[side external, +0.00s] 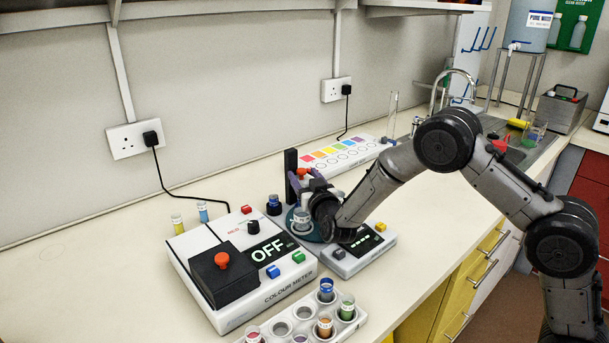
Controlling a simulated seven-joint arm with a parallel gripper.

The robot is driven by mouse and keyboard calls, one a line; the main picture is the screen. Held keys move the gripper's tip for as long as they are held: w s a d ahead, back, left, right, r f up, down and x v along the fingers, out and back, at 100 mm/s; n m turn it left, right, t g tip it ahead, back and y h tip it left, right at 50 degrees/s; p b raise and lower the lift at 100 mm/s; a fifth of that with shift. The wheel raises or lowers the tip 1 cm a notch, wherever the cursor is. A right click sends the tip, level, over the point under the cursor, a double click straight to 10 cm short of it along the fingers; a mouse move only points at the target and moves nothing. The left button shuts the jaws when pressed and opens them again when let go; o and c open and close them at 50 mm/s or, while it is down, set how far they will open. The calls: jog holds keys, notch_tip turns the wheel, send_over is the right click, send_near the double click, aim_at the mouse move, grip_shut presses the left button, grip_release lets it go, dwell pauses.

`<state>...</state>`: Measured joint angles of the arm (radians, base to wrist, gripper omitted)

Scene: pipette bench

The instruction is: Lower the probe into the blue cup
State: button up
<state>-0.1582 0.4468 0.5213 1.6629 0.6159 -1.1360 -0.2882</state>
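My gripper (308,196) is low over a small bench unit with a dark upright post (291,172). I cannot make out the probe itself; the gripper and wrist cover much of this spot. A small labelled cup (301,221) stands on a dark round plate just below the gripper; its colour is unclear. A blue-topped vial (326,286) sits in the white rack (279,313) at the front. A dark blue vial (273,203) stands left of the post. Whether the fingers are open or shut is hidden.
The colour meter (285,292), its display reading OFF, stands left of the gripper. A colour-chart strip (340,156) lies behind. The bench (90,260) is clear at the left.

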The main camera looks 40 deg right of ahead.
jog(key=shift+r, duration=0.15)
jog(key=shift+r, duration=0.2)
jog(key=s+r, duration=1.2)
jog(key=s, duration=0.2)
jog(key=shift+a+r, duration=0.2)
jog(key=shift+r, duration=0.05)
jog(key=shift+d, duration=0.1)
